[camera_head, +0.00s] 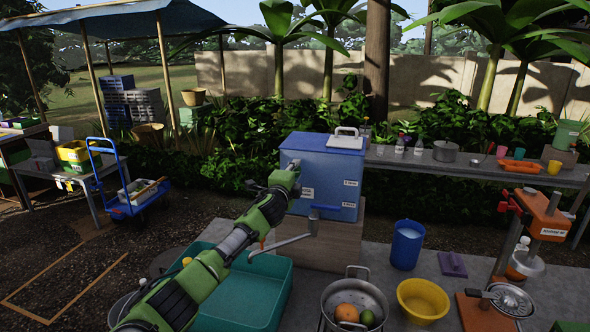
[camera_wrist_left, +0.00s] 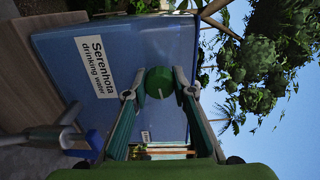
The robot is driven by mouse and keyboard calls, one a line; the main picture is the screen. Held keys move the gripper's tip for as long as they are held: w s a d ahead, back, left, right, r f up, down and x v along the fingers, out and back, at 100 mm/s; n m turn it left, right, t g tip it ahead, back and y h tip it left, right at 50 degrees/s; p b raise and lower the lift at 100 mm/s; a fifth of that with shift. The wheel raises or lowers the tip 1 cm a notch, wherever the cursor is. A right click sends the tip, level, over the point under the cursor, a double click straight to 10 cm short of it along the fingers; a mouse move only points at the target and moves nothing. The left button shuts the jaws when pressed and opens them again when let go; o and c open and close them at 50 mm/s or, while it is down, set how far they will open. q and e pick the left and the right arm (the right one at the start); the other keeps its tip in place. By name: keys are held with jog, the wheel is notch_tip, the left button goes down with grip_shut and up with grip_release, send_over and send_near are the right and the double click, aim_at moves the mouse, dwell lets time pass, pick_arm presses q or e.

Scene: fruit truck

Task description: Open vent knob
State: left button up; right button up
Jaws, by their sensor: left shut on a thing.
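The blue drinking-water tank (camera_head: 328,172) stands on a wooden block, with a lid and pale handle on top. In the left wrist view, its side (camera_wrist_left: 95,55) bears a white label. The round green vent knob (camera_wrist_left: 159,83) with a small white mark is on that side. My left gripper (camera_wrist_left: 159,85) has one finger on each side of the knob and is shut on it. In the head view my left gripper (camera_head: 292,166) reaches the tank's upper left side, and the knob cannot be made out there. My right gripper is not in view.
A tap with a blue lever (camera_head: 325,207) and long spout sticks out at the tank's front, above a teal basin (camera_head: 272,290). A colander (camera_head: 355,295) with fruit, a yellow bowl (camera_head: 423,299) and a blue cup (camera_head: 407,245) stand to the right.

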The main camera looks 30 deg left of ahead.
pick_arm(q)
jog(key=shift+m, duration=0.8)
jog(key=shift+f, duration=0.1)
jog(key=o, duration=1.1)
jog(key=shift+s, duration=0.1)
jog(key=v, duration=1.2)
